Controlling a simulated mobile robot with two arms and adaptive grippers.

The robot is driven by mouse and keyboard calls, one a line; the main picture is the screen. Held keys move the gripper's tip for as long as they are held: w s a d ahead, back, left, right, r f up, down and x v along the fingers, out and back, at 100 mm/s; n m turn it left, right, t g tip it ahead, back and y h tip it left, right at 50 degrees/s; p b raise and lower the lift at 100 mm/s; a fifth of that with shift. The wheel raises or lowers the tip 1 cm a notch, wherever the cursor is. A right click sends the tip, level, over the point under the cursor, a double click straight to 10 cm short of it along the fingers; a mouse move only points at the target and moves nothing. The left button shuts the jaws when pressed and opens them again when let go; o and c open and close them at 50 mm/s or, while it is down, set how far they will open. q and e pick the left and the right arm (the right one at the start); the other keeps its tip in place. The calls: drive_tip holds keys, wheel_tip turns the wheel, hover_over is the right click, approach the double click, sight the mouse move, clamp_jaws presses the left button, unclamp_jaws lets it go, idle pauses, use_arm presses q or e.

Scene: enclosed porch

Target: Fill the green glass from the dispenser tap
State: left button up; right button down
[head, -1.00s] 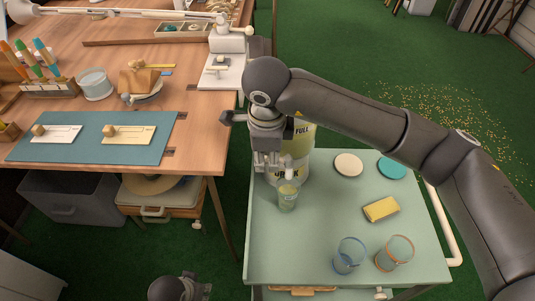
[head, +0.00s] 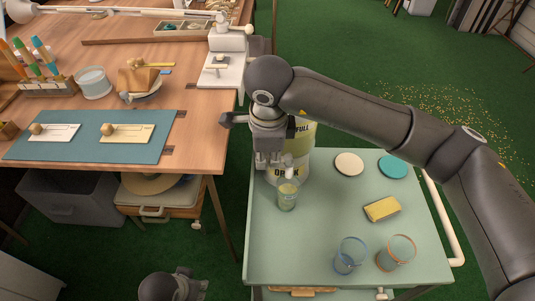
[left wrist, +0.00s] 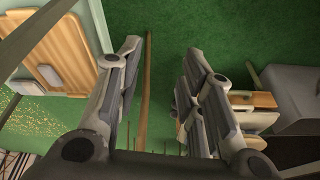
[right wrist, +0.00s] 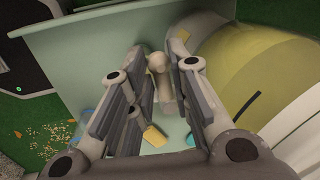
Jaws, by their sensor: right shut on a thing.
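The drink dispenser (head: 300,150), with a yellow-green and white label, stands at the back left of the pale green table. Its pale tap (head: 289,172) points down at the front, and also shows between my right fingers in the right wrist view (right wrist: 157,64). The green glass (head: 287,197) stands upright under the tap; I cannot tell how much liquid it holds. My right gripper (head: 269,162) is at the tap, shut on it. My left gripper (left wrist: 160,72) is open and empty, low by the gap between the table and the desk.
On the table (head: 310,245) are a blue glass (head: 349,256), an orange-rimmed glass (head: 396,253), a yellow sponge (head: 381,209), a cream coaster (head: 349,163) and a teal coaster (head: 393,167). A wooden desk (head: 200,125) stands left. The table's front left is clear.

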drive_tip(key=shift+s+d+f+n+b, duration=0.1)
drive_tip(key=shift+s+n+b, duration=0.3)
drive_tip(key=shift+n+b, duration=0.7)
use_arm(q)
drive_tip(key=v, duration=0.8)
drive_tip(key=shift+w+t+b, duration=0.3)
drive_tip(key=shift+b, duration=0.05)
use_arm(e)
drive_tip(key=shift+s+d+n+y, duration=0.1)
drive_tip(key=shift+s+n+y, duration=0.15)
drive_tip(key=shift+n, duration=0.25)
use_arm(q)
drive_tip(key=shift+a+r, duration=0.1)
use_arm(e)
drive_tip(key=c, duration=1.5)
unclamp_jaws()
drive_tip(key=shift+o, duration=0.2)
drive_tip(key=shift+r, duration=0.2)
drive_tip(key=v, duration=1.2)
